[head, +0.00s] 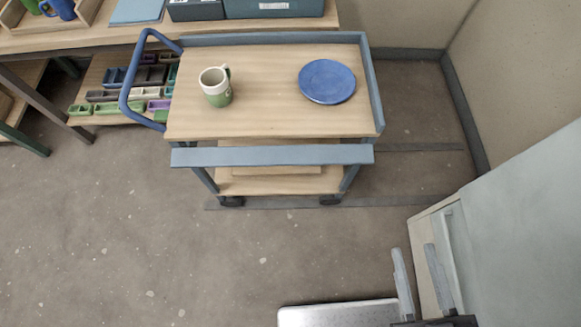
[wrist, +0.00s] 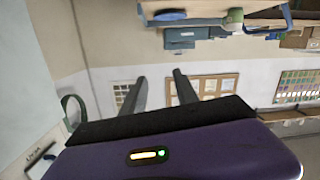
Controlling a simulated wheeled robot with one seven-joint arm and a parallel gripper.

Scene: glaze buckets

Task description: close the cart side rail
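The cart (head: 270,118) has a wooden top with grey-blue rails standing along its back and right edges. Its near side rail (head: 272,156) is a long grey-blue bar that sits out from and below the near edge of the top, with a gap between them. My gripper (head: 414,248) is at the lower right of the head view, well in front of and to the right of the cart. Its two fingers are apart with nothing between them. In the wrist view the fingers (wrist: 157,72) point at a wall and do not touch the rail.
A green and white mug (head: 216,88) and a blue plate (head: 327,82) stand on the cart top. The cart's blue handle (head: 128,85) is at its left. A workbench (head: 110,38) stands behind. A pale panel (head: 530,215) is at right.

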